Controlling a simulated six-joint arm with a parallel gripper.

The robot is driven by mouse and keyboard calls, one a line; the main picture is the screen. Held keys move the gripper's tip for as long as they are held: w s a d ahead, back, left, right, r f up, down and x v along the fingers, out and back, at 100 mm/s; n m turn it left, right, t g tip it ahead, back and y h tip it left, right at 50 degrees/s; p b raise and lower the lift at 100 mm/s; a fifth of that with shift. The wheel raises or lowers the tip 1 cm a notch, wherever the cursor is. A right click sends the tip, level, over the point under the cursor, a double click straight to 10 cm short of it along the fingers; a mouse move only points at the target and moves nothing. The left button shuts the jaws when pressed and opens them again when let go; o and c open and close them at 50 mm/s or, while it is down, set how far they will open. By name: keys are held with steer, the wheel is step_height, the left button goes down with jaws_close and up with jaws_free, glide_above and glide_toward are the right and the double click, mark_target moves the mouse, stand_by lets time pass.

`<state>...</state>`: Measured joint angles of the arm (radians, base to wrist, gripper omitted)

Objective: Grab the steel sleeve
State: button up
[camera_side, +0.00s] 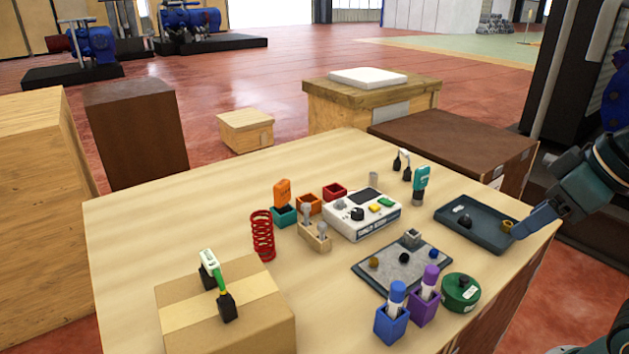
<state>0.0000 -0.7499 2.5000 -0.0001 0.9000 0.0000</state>
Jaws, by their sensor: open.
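A squarish grey metal piece (412,237) sits at the back edge of the grey mat (385,283); I cannot tell for sure which of the two is the sleeve. My gripper (522,230) is at the right, over the right end of the dark tray (450,236). It is open and apart from both grey pieces. Its far finger is hard to make out.
The tray holds a black piece (464,221) and a brass piece (506,226). Blue (391,324) and purple (424,306) holders and a green round container (461,292) stand at the front right. A red spring (263,236) and a cardboard box (225,310) are left.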

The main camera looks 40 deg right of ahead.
steer(key=w+r+n, duration=0.2)
steer(key=w+r, duration=0.3)
steer(key=w, duration=0.5)
steer(key=n+g+y, duration=0.2)
steer(key=n+y, duration=0.1)
steer(key=n, duration=0.3)
glide_above(374, 173)
steer(key=s+d, duration=0.3)
steer(key=s, duration=0.1)
step_height(374, 173, down, 9)
steer(key=shift+r, duration=0.2)
steer(key=shift+f, duration=0.1)
steer(key=shift+x, duration=4.2)
steer(key=shift+f, duration=0.1)
